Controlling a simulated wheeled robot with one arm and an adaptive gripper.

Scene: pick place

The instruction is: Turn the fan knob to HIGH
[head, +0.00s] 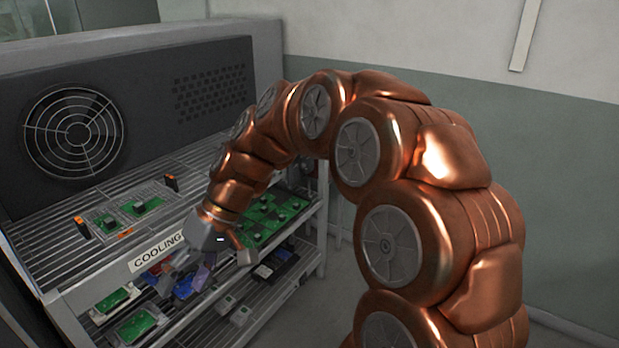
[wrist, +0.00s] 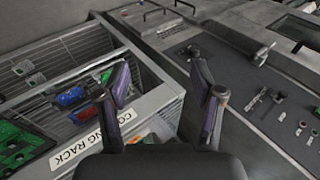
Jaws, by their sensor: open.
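The round fan grille (head: 75,132) is set in the dark housing at the back left of the head view. I cannot make out a fan knob or a HIGH mark in either view. My gripper (head: 203,272) is at the front of the cooling rack (head: 55,262), just below its label. In the wrist view my gripper (wrist: 160,85) shows two purple-grey fingers spread apart with nothing between them. The rack's front edge lies behind the gap. The arm hides part of the rack in the head view.
Green circuit boards (head: 275,213) and blue parts (wrist: 70,97) lie on the rack's shelves. A grey bench (wrist: 235,60) with small dark tools and fittings (wrist: 264,54) is to the right in the wrist view. A wall (head: 560,140) stands behind the arm.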

